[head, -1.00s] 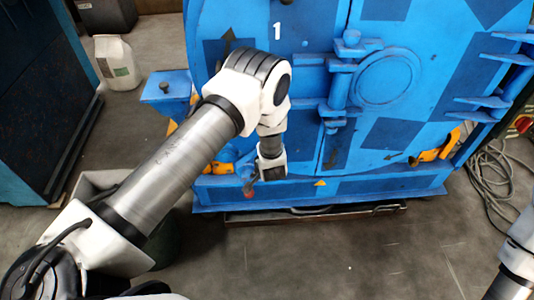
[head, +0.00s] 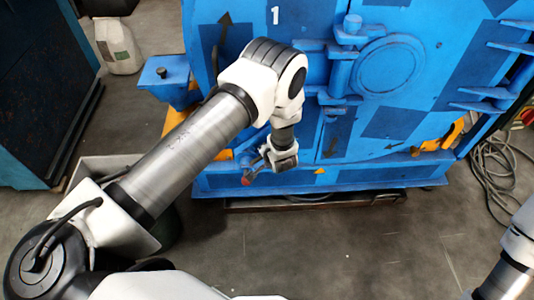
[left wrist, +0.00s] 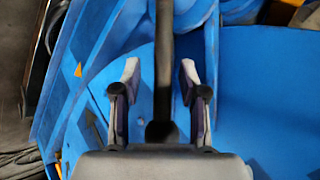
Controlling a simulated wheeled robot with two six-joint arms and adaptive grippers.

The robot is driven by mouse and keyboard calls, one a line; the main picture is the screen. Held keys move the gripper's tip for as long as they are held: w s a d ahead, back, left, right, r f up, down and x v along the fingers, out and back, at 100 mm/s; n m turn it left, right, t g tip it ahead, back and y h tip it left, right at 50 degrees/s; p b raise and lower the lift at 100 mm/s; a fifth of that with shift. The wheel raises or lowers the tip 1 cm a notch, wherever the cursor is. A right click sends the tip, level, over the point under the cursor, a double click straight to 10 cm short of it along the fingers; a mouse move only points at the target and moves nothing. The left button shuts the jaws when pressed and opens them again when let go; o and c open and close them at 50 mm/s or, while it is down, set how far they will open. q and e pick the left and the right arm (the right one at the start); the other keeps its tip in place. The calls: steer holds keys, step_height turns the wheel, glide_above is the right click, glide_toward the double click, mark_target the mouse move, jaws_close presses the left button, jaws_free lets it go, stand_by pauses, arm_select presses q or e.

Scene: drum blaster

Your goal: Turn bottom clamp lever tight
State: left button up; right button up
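The blue drum machine (head: 330,187) fills the upper middle of the head view. My left gripper (head: 256,163) is at its lower left edge, beside an orange clamp part (head: 224,155) and a small red tip (head: 247,179). In the left wrist view my left gripper (left wrist: 158,78) is open, with its two fingers apart. A dark bar (left wrist: 164,50), which looks like the lever, runs between the fingers without clear contact. Most of the bottom clamp is hidden behind my gripper and arm. Only part of my right arm shows at the lower right; its gripper is out of view.
Another orange clamp (head: 445,136) sits on the machine's right side. A round door hinge (head: 345,60) stands out above my wrist. Cables (head: 492,165) lie on the floor at right. A white jug (head: 118,45) stands at left. The floor in front is clear.

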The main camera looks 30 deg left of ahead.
arm_select(q)
steer(key=shift+r, duration=0.1)
steer(key=v, duration=1.2)
